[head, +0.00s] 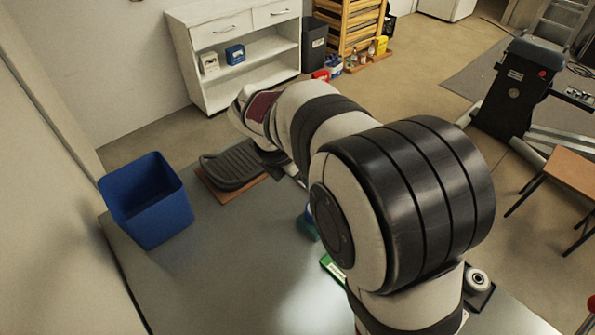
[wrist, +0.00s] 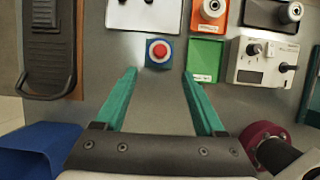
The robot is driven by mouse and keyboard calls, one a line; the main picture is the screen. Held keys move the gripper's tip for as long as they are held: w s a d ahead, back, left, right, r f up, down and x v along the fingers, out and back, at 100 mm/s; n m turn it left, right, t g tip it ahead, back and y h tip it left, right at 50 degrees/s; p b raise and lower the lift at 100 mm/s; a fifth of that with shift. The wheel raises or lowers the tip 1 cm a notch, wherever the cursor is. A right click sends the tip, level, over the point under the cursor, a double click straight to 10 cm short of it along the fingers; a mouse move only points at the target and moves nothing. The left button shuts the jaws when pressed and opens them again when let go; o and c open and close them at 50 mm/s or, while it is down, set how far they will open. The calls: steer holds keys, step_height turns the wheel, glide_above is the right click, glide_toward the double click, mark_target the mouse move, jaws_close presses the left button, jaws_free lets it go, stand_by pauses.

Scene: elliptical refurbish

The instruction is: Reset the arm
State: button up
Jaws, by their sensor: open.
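My gripper (wrist: 159,73) shows in the wrist view with its two teal fingers spread apart. Nothing is between the fingers. A red button on a blue square base (wrist: 158,53) appears just beyond the fingertips; I cannot tell the height between them. In the head view my arm reaches over the grey table (head: 215,245), and the arm hides most of the gripper.
A blue bin (head: 147,200) stands at the table's left. A black pedal (head: 235,166) lies on a wooden board beside it. A green tray (wrist: 206,57), a beige box with knobs (wrist: 263,63) and a maroon-and-black part (wrist: 265,140) are at the wrist view's right.

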steer(key=v, duration=0.3)
steer(key=shift+s+a+r, duration=0.1)
steer(key=shift+s+r, duration=0.05)
steer(key=shift+r, duration=0.15)
steer(key=s+d+r+m+g+y, duration=0.1)
steer(key=s+d+m+g, duration=0.1)
steer(key=s+d+m, duration=0.55)
steer(key=s+d+m+g+y, duration=0.1)
steer(key=s+d+m+y, duration=0.15)
steer(key=s+m, duration=0.9)
steer(key=s+f+m+y, duration=0.1)
steer(key=s+f+m, duration=0.1)
steer(key=s+m, duration=0.6)
steer(key=m, duration=0.5)
steer(key=shift+a+f+m, duration=0.25)
steer(key=shift+a+m, duration=0.05)
steer(key=shift+s+y, duration=0.15)
steer(key=shift+y, duration=0.1)
